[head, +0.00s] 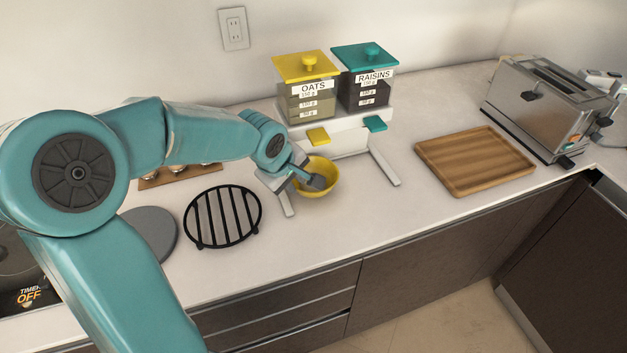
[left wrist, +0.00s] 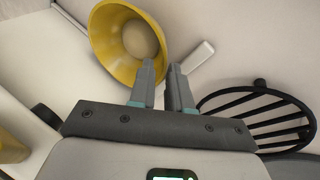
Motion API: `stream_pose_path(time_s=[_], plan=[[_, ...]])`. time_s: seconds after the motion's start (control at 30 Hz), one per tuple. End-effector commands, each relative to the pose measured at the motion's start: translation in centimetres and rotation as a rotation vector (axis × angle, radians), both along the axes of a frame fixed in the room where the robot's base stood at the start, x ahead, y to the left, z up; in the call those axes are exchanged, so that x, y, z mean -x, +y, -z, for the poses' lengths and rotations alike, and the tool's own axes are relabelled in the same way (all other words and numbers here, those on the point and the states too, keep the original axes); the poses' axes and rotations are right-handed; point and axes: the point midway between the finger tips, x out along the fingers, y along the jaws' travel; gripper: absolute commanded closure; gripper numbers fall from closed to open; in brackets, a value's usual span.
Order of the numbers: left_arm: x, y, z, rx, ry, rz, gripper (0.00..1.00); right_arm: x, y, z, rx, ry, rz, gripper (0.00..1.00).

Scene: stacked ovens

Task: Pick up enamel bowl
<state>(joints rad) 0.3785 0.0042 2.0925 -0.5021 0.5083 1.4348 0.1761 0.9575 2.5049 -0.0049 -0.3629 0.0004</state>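The yellow enamel bowl (head: 328,167) stands upright on the counter in front of the oats and raisins dispenser, between its white legs. My left gripper (head: 310,181) is at the bowl's near left rim, with one finger reaching over into the bowl. In the left wrist view the two fingers (left wrist: 163,75) stand a narrow gap apart at the rim. Whether they touch the wall is hard to see. My right gripper is in neither view.
The dispenser (head: 335,113) stands close behind the bowl. A black round trivet (head: 222,214) lies to the left, near a grey disc (head: 152,231). A wooden tray (head: 475,162) and a toaster (head: 545,105) are at the right, with clear counter before the tray.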

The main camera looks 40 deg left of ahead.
Motion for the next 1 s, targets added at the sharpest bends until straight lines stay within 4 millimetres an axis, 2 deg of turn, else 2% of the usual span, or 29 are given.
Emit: stream_pose_path(time_s=[0.2,0.3,0.53,0.6,1.0], plan=[[-1.4,0.5,3.4,0.003,0.005,0.001,0.82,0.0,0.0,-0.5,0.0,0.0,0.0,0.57],[-1.8,0.6,4.1,0.002,0.003,0.0,0.82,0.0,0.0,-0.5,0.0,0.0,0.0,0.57],[-1.9,0.6,4.1,0.001,0.0,0.0,0.82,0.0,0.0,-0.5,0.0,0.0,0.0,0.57],[-1.9,0.6,4.1,0.001,0.001,-0.001,1.0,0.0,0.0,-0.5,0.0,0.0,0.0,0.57],[-1.9,0.6,4.1,0.002,0.002,0.001,1.0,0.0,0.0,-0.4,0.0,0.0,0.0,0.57]])
